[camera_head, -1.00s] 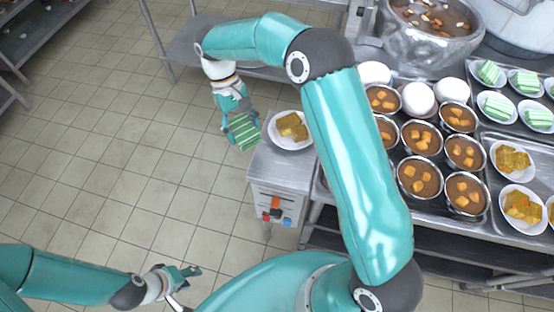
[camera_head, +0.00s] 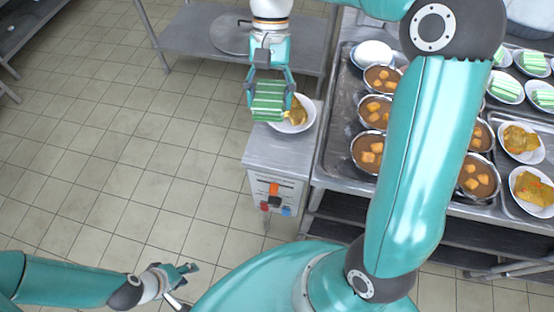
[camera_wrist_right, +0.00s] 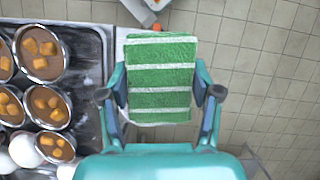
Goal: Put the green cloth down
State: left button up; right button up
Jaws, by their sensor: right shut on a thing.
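My left gripper (camera_head: 178,283) is low at the bottom left, open and empty, far from the cloth.
A tray with several bowls of brown stew (camera_head: 370,150) stands right of the counter; the bowls also show in the wrist view (camera_wrist_right: 45,105). A steel shelf table (camera_head: 195,45) is behind. The tiled floor (camera_head: 130,150) at the left is clear.

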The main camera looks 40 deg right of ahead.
aim_at(277, 159)
jog(key=shift+s+d+r+m+t+y, duration=0.15)
jog(key=shift+s+r+m, duration=0.1)
jog(key=shift+s+m, duration=0.25)
jog(key=shift+s+d+r+m+t+y, duration=0.15)
jog(key=shift+s+r+m, duration=0.15)
jog(key=shift+s, duration=0.35)
jog(key=shift+s+a+f+b, duration=0.1)
jog(key=shift+s+f+b, duration=0.05)
jog(key=shift+f+b, duration=0.2)
pick_arm(q)
notch_tip(277, 159, down, 2)
jog(key=shift+b, duration=0.3)
pick_arm(e)
notch_tip(277, 159, down, 19)
jog(key=shift+r, duration=0.1)
jog(key=shift+f, duration=0.2)
jog(key=o, duration=1.1)
pick_arm(q)
jog(key=shift+f, duration=0.15)
pick_arm(e)
jog(key=shift+r, duration=0.15)
